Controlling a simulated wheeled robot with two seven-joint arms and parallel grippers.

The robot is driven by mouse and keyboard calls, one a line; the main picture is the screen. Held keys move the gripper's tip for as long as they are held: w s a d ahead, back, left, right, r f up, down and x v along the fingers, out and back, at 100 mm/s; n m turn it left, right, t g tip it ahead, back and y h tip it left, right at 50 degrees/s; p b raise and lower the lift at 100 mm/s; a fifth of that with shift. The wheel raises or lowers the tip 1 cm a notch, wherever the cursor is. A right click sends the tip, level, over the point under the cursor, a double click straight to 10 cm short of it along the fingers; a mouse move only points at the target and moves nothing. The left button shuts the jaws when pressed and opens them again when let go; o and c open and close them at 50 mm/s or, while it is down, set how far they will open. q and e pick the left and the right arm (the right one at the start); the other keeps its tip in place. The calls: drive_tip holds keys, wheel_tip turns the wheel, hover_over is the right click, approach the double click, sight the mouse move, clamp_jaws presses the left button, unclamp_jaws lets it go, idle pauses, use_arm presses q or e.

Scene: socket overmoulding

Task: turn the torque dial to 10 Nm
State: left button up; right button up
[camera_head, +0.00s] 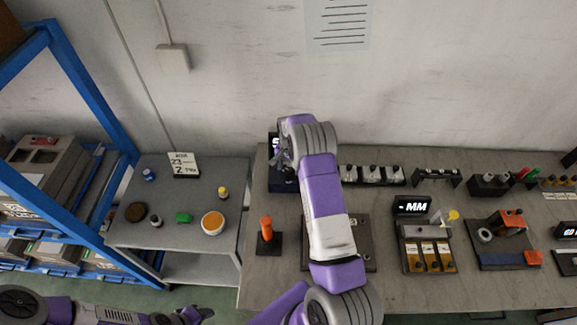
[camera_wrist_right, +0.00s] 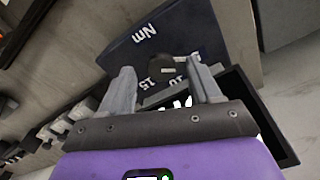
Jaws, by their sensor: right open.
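The torque dial unit (camera_head: 283,185) is a dark blue box at the back left of the table, partly hidden by my right arm. In the right wrist view its face (camera_wrist_right: 195,28) carries white "Nm" lettering and scale numbers, including a 15. A round black knob (camera_wrist_right: 165,72) sits on this face. My right gripper (camera_head: 281,160) is at the unit; in the wrist view its open fingers (camera_wrist_right: 164,88) are on either side of the knob's lower edge. Contact and the dial's setting cannot be told. My left gripper (camera_head: 192,316) is low at the bottom edge, its jaws unclear.
A black framed display (camera_wrist_right: 262,110) with white characters is partly hidden behind the fingers. An orange-handled tool (camera_head: 266,230) stands left of my right arm. A row of grey blocks (camera_head: 372,175) is right of the unit. A grey side table (camera_head: 165,235) holds small items.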

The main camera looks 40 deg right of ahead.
drive_tip(key=shift+f, duration=0.45)
drive_tip(key=shift+c, duration=0.4)
drive_tip(key=c, duration=1)
drive_tip(key=shift+o, duration=0.2)
